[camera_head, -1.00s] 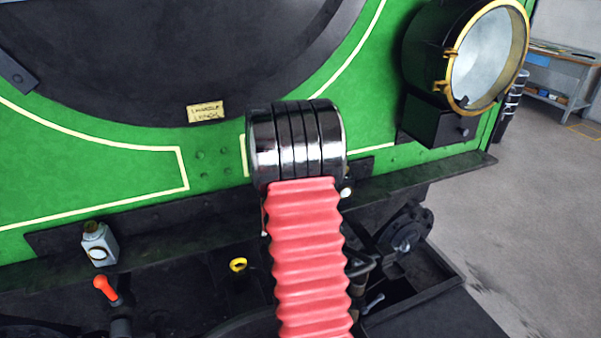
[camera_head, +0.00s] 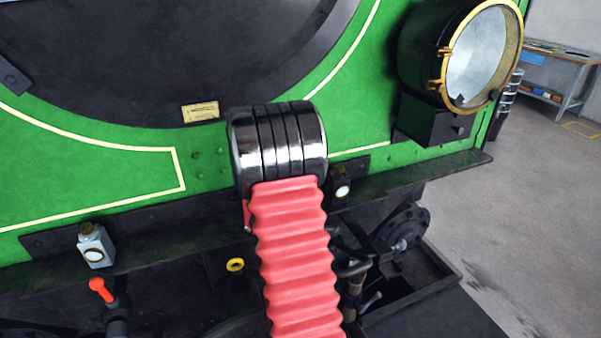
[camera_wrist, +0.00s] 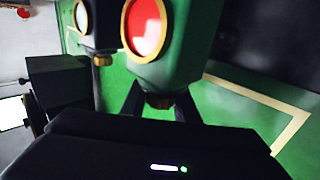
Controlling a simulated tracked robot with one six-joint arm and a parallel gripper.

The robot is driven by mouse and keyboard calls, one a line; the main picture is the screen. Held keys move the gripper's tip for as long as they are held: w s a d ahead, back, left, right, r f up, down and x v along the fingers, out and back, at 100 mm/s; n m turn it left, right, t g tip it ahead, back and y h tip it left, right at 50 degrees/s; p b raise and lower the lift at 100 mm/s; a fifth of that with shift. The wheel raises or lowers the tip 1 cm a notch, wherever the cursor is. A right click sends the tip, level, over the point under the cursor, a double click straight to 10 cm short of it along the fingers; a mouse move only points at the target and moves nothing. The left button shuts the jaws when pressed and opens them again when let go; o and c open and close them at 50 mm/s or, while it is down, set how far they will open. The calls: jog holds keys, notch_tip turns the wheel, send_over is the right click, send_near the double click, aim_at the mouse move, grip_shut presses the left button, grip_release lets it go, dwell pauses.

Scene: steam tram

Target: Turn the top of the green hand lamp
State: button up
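The green hand lamp (camera_wrist: 191,48) shows close up in the wrist view, appearing upside down, with a red lens in a brass ring. Its small brown top (camera_wrist: 159,101) points down in the picture, toward my gripper. My gripper (camera_wrist: 160,104) has its two dark fingers apart, one on each side of this top, with green showing between; I see no clear contact. In the head view the lamp and my fingers are hidden behind my own arm.
A black lamp (camera_head: 342,188) stands close to the green lamp; it also shows in the wrist view (camera_wrist: 96,28). A grey lamp (camera_head: 95,246) stands further left on the ledge. A large brass-rimmed headlamp (camera_head: 478,58) is at the right. A red-tipped lever (camera_head: 102,290) rises below left.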

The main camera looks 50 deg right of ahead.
jog(key=o, duration=0.4)
jog(key=shift+c, duration=0.2)
jog(key=shift+a, duration=0.1)
jog(key=v, duration=1.3)
jog(key=shift+a, duration=0.3)
